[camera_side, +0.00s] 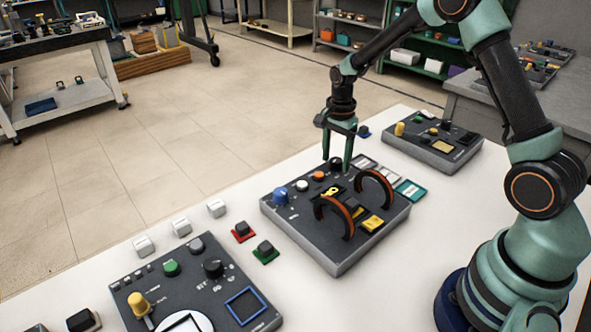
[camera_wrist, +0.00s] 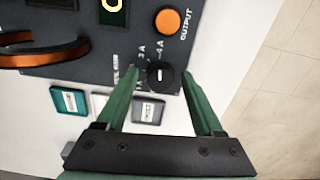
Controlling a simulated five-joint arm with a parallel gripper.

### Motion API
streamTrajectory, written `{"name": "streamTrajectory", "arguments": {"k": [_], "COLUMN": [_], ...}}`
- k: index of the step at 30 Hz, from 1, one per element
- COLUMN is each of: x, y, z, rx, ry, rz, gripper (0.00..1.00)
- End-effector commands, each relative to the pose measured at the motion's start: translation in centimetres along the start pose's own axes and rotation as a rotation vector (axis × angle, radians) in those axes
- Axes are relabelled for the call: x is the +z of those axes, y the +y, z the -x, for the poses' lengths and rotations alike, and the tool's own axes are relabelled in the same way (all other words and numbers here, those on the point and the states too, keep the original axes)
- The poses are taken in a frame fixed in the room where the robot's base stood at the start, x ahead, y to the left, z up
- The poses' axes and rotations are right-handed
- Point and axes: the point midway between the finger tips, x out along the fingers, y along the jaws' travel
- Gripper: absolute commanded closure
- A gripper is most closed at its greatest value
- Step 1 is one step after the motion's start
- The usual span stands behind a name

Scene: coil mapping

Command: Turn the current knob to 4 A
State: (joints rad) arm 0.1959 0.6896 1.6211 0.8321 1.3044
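The current knob is a small round black knob (camera_wrist: 160,75) with a short white mark, near the panel's edge in the wrist view. In the side view the knob (camera_side: 336,164) sits at the far corner of the middle dark panel (camera_side: 300,222). My gripper (camera_wrist: 160,70) is open and empty, with one green finger on each side of the knob. The side view shows my gripper (camera_side: 337,161) pointing down at the knob; contact is not clear.
Two copper-and-black coils (camera_side: 335,217) stand on the panel. An orange button (camera_wrist: 168,21) marked "OUTPUT" is close to the knob. Teal, white and grey tiles (camera_wrist: 148,108) lie beside the panel. Other control panels (camera_side: 432,140) stand at both ends of the white table.

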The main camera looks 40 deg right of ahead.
Motion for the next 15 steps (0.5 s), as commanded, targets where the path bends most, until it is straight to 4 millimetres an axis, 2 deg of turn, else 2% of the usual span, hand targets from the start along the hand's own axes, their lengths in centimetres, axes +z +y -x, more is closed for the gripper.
{"name": "streamTrajectory", "arguments": {"k": [10, 15], "x": [0.0, 0.0], "y": [0.0, -0.1], "z": [0.1, 2.0], "rx": [-0.002, -0.005], "ry": [0.000, 0.001], "rz": [0.001, 0.001], "gripper": [0.29, 0.29]}}
